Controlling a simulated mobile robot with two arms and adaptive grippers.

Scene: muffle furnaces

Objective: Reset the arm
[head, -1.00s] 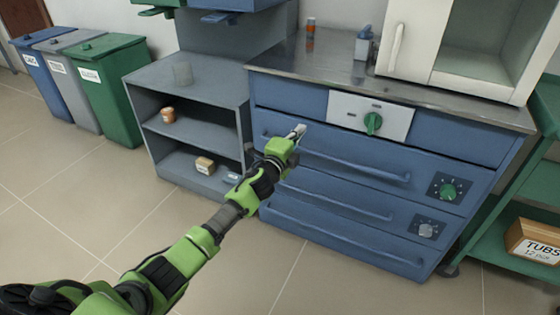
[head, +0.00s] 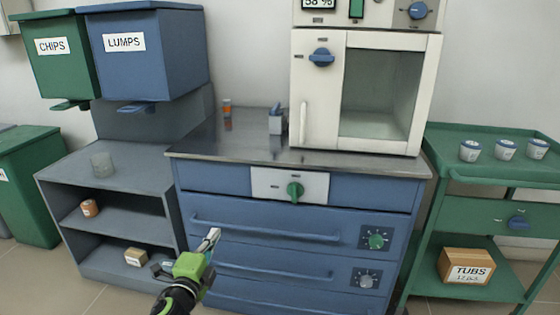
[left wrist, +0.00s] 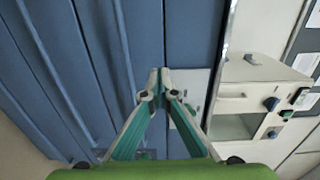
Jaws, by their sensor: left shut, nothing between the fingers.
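My left gripper (head: 212,236) is shut and empty, in front of the upper drawer of the blue cabinet (head: 225,213). It also shows in the left wrist view (left wrist: 158,75), with its fingertips together. The cabinet has long bar handles and a white panel with a green knob (head: 294,191). In the left wrist view the cabinet front (left wrist: 90,60) lies behind the fingers; I cannot tell the exact gap. My right gripper is in no view.
A white furnace (head: 318,105) stands on the steel worktop. A grey shelf unit (head: 60,168) is at the left, under bins marked CHIPS (head: 60,75) and LUMPS (head: 150,60). A green cart (head: 445,150) with several small tubs stands at the right.

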